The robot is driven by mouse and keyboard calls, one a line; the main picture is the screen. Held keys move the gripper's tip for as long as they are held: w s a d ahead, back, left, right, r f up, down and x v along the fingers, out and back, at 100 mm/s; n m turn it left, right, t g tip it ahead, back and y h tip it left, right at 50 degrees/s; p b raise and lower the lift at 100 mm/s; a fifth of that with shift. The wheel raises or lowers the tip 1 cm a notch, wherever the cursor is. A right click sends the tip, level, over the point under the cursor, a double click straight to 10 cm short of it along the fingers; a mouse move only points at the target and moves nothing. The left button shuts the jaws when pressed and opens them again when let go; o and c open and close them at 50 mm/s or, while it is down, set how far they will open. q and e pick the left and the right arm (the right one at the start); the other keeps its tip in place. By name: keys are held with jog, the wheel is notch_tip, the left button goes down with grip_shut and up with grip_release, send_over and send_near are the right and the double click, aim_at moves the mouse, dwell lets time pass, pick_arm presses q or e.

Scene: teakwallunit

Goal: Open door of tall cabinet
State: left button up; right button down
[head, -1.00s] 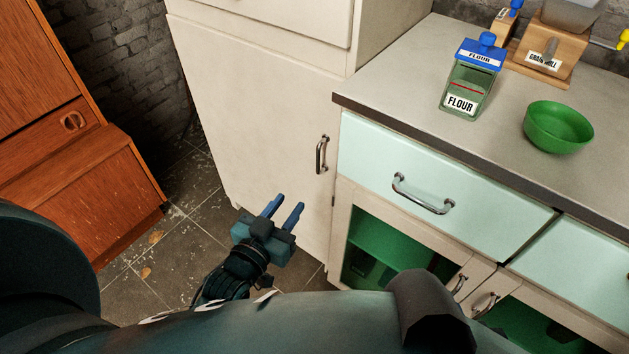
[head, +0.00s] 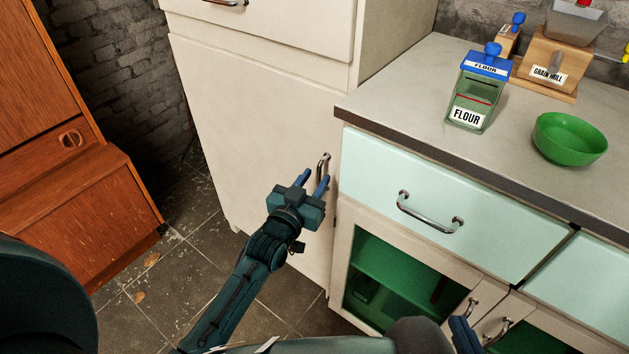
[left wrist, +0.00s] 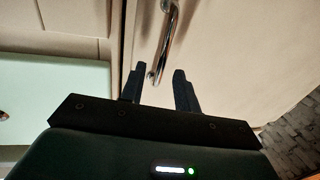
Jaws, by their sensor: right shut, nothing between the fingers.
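The tall cabinet (head: 255,115) is cream-white, and its lower door looks closed. A curved metal handle (head: 323,163) stands near the door's right edge. My left gripper (head: 315,182) is open at the lower end of this handle, with a finger on each side in the picture. In the left wrist view the handle (left wrist: 166,42) runs down to the gap between the spread fingertips (left wrist: 158,73); I cannot tell whether they touch it. My right gripper (head: 464,335) shows only in part at the bottom edge, shut and apart from the cabinet.
A counter (head: 400,120) with a mint drawer (head: 440,190) and glass-fronted doors stands right of the tall cabinet. On it are a flour container (head: 473,95), a green bowl (head: 568,140) and a grain mill (head: 545,68). A wooden cabinet (head: 90,210) stands left; tiled floor lies between.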

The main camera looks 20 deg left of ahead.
pick_arm(q)
jog(key=shift+w+d, duration=0.1)
jog(key=shift+w, duration=0.2)
jog(key=shift+c, duration=0.4)
grip_shut()
